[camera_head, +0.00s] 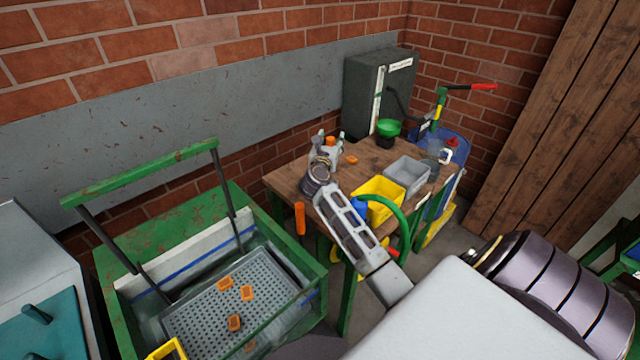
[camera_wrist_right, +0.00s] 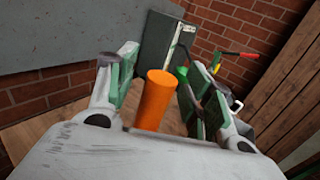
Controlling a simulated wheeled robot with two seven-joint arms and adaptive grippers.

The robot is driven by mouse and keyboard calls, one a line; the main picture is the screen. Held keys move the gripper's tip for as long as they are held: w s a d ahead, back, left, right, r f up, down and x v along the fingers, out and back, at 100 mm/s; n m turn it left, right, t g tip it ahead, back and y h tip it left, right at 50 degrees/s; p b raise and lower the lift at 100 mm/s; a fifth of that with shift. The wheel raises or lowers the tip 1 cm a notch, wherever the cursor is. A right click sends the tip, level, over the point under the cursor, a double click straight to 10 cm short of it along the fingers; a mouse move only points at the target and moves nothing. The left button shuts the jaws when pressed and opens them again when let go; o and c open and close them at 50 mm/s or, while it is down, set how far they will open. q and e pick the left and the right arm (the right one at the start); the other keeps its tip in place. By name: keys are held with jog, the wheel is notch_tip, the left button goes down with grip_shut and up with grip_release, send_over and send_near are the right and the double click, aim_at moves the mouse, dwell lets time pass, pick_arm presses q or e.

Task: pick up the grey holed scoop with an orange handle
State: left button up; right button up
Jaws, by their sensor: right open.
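In the wrist view an orange handle (camera_wrist_right: 155,100) stands between the two fingers of my right gripper (camera_wrist_right: 158,85), with clear gaps on both sides. Its lower part is hidden by the gripper's palm. The right gripper (camera_head: 329,143) is open over the left part of the table in the head view, with a bit of orange between its fingers. The grey holed part of the scoop cannot be made out. A second orange upright cylinder (camera_head: 300,218) shows by the table's front edge, left of my arm; I cannot tell what it belongs to. My left gripper is not in view.
A green-framed tub (camera_head: 115,275) with a perforated tray and orange pieces stands at the left.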

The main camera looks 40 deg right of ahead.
jog(key=c, duration=1.1)
jog(key=shift+r, duration=0.1)
jog(key=shift+r, duration=4.95)
